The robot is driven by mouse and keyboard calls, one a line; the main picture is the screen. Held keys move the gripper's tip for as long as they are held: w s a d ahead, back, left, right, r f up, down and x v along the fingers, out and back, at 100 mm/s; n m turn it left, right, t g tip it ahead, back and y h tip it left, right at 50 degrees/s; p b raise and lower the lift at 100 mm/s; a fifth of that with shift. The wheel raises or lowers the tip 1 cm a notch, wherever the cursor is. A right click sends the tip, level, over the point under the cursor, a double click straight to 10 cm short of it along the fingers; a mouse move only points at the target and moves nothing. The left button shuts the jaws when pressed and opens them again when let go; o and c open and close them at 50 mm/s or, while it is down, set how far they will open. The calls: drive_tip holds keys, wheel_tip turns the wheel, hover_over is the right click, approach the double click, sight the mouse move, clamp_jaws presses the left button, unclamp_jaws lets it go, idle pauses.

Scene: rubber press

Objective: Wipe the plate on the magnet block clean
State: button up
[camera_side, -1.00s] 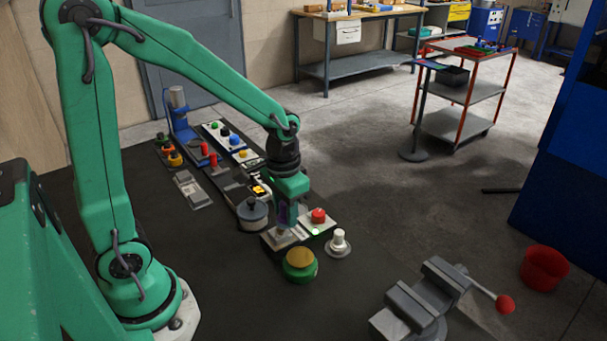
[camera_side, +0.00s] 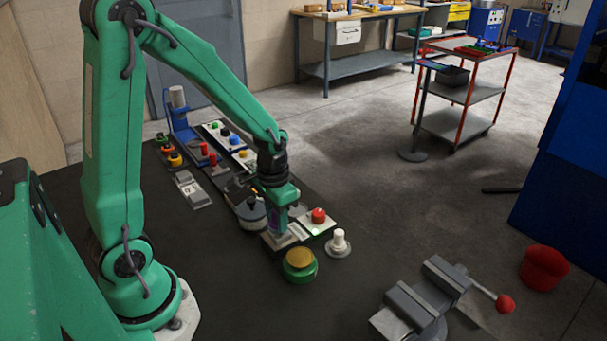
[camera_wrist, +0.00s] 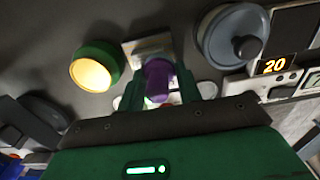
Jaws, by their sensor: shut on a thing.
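My gripper (camera_side: 277,218) is shut on a purple, rounded wiping tool (camera_wrist: 158,80), which stands out between the fingers in the wrist view. In the side view the tool (camera_side: 274,222) points down at the magnet block with its pale plate (camera_side: 291,238). In the wrist view the light plate (camera_wrist: 149,48) lies just beyond the tool's end. The tool overlaps the plate in both views; I cannot tell whether it touches. The tool and gripper hide part of the plate, and any dirt on it is too small to make out.
A green pot with a yellow top (camera_side: 300,264) stands close in front of the block. A red button (camera_side: 318,215) and a white knob (camera_side: 338,243) are to its right. A grey round pot (camera_side: 252,213) is to its left. A vise (camera_side: 425,295) stands at the front right.

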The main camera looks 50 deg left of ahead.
drive_tip(key=shift+a, duration=0.9)
drive_tip(key=shift+d, duration=3.1)
wheel_tip(320, 180, up, 8)
drive_tip(key=shift+a, duration=0.1)
